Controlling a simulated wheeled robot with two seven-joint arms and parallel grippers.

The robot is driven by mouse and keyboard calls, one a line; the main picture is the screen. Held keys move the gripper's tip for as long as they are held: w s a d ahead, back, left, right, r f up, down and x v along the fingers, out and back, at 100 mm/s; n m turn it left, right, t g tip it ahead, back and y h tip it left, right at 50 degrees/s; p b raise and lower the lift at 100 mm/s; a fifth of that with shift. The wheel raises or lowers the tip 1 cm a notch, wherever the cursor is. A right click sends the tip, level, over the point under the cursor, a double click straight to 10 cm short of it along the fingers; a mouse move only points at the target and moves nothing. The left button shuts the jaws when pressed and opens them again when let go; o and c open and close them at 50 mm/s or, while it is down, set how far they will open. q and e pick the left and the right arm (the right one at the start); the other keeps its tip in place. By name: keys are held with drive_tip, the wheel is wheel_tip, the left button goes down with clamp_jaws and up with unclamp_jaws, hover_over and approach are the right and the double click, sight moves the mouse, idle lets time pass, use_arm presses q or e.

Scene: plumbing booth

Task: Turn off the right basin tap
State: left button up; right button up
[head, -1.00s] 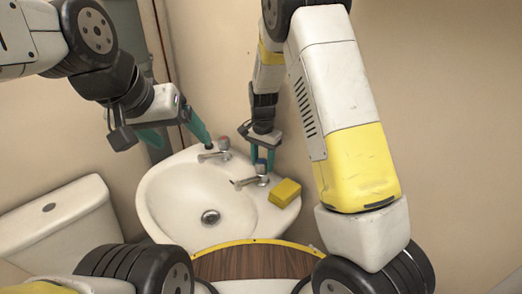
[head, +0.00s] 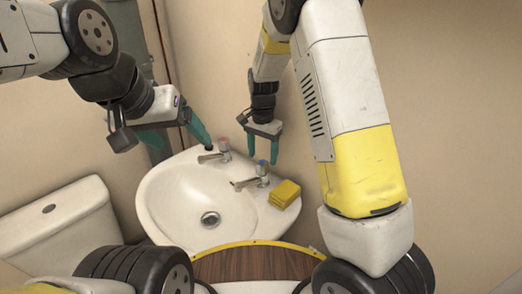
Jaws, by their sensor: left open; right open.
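The white basin (head: 165,200) stands in the corner with two taps on its back rim. The right basin tap (head: 260,172) is chrome with a blue-marked top. The left tap (head: 222,148) is chrome with a reddish top. My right gripper (head: 262,162) points down with its teal fingers apart, at the right tap's head and slightly above or behind it; I cannot tell whether they touch. My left gripper (head: 205,142) is open near the left tap, to its left; part of it is hidden by its own wrist.
A yellow sponge (head: 285,193) lies on the basin rim just right of the right tap. A white toilet cistern (head: 60,220) stands at the left. Walls close in behind the basin. A wooden panel with yellow edge (head: 250,263) is in front.

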sight(263, 161)
drive_tip(key=shift+r, duration=1.95)
drive_tip(key=s+d+r+n+t+y, duration=0.1)
drive_tip(key=s+d+r+n, duration=0.1)
drive_tip(key=s+d+r, duration=0.35)
drive_tip(key=s+d+r+n+t+y, duration=0.2)
drive_tip(key=s+r, duration=0.4)
drive_tip(key=r, duration=0.3)
drive_tip(key=s+d+r+n+t, duration=0.1)
drive_tip(key=s+d+r, duration=0.1)
drive_tip(key=s, duration=0.4)
drive_tip(key=s+d+r+n+t, duration=0.1)
drive_tip(key=s+r+n+t, duration=0.1)
drive_tip(key=s, duration=0.4)
drive_tip(key=shift+s+d+n+h, duration=0.3)
drive_tip(key=shift+s+d+h, duration=0.05)
drive_tip(key=shift+s+h, duration=0.05)
